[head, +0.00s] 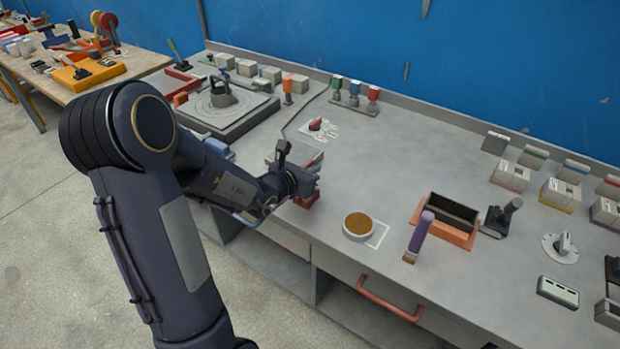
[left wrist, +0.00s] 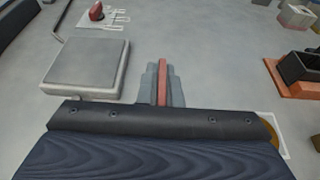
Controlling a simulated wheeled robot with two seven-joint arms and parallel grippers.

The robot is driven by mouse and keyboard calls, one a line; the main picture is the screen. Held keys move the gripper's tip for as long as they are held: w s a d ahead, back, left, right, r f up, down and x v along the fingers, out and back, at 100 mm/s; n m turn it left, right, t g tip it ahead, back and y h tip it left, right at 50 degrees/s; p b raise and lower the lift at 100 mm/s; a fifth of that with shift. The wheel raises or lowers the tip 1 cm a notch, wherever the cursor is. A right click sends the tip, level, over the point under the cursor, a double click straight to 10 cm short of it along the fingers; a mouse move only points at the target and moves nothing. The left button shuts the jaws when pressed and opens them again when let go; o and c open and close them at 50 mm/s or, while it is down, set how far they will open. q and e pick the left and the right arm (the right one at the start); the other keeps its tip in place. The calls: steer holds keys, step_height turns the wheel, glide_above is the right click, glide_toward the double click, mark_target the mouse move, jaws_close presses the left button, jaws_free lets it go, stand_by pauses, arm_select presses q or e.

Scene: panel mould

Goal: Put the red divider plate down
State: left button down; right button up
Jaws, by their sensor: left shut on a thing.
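My left gripper (head: 308,186) is over the front part of the grey bench. It is shut on the red divider plate (left wrist: 163,82), which shows in the left wrist view as a thin red strip between the two grey fingers. In the head view a red part (head: 307,200) shows at the gripper, low over the bench near its front edge. I cannot tell whether the plate touches the bench. My right gripper is not in view.
An orange-red box with a dark inside (head: 457,237) stands to the right. A round brown-topped dish (head: 357,225) and a purple-handled tool (head: 420,233) lie between. A grey square block (left wrist: 88,68) is left of the fingers in the wrist view. The bench middle is clear.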

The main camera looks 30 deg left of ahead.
arm_select(q)
steer(key=shift+w+a+f, duration=0.15)
steer(key=shift+f, duration=0.15)
step_height(320, 180, down, 4)
steer(key=shift+w+a+r, duration=0.1)
steer(key=shift+w+r, duration=0.05)
steer(key=shift+r, duration=0.1)
steer(key=c, duration=2.1)
jaws_free()
steer(key=shift+f, duration=0.1)
steer(key=o, duration=0.5)
